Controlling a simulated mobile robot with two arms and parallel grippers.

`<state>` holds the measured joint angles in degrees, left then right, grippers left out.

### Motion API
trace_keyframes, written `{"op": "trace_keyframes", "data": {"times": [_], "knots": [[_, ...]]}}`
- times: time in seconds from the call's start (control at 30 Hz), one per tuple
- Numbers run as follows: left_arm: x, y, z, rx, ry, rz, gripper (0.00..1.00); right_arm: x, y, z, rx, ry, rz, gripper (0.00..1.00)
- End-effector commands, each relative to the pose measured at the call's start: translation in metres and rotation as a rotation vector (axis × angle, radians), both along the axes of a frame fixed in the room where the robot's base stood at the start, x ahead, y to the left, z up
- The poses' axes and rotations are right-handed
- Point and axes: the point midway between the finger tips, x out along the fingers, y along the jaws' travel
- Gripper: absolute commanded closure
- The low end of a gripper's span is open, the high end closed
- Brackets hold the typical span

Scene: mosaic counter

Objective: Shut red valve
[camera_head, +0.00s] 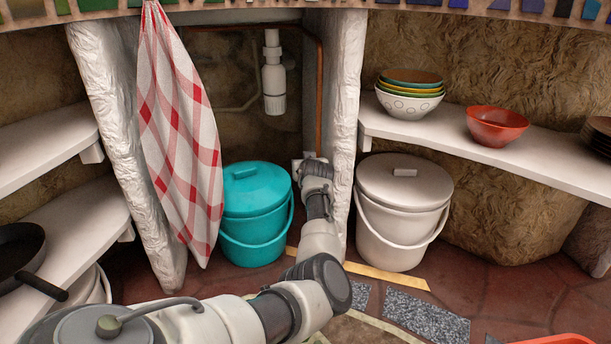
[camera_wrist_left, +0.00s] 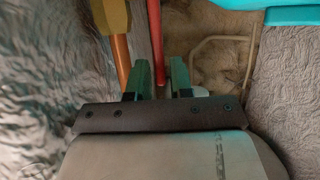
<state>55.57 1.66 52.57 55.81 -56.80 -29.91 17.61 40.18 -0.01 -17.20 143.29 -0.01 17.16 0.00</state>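My left arm reaches under the counter in the head view. Its gripper end (camera_head: 318,168) is beside the right white post, and its fingers cannot be made out there. In the left wrist view, the two green fingers of my left gripper (camera_wrist_left: 160,78) stand apart. A thin red bar (camera_wrist_left: 155,40) comes down from the top edge and its end shows between or just behind the fingertips; I cannot tell whether they touch. It may be part of the red valve, whose body I cannot make out. My right gripper is in neither view.
A copper pipe (camera_head: 319,90) runs down beside the post; an orange pipe (camera_wrist_left: 122,60) with a yellow fitting (camera_wrist_left: 110,17) is left of the fingers. A teal bucket (camera_head: 255,205), a white bucket (camera_head: 404,195) and a checked towel (camera_head: 180,130) are close to my arm.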

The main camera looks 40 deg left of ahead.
Motion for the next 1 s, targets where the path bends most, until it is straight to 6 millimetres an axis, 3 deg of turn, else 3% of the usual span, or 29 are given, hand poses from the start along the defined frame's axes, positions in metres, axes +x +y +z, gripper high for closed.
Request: {"op": "trace_keyframes", "data": {"times": [0.1, 0.5, 0.67, 1.0], "knots": [[0.0055, 0.0073, -0.0059, -0.001, -0.001, 0.000, 0.79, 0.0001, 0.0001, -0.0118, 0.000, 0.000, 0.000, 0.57], [0.0084, 0.0111, -0.0049, 0.000, 0.000, 0.001, 0.79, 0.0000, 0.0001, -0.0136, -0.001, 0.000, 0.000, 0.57], [0.0083, 0.0110, -0.0052, 0.000, 0.000, 0.001, 1.00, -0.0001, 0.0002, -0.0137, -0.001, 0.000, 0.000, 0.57], [0.0090, 0.0108, -0.0067, 0.003, -0.001, 0.001, 1.00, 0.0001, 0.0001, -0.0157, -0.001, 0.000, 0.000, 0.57]]}}
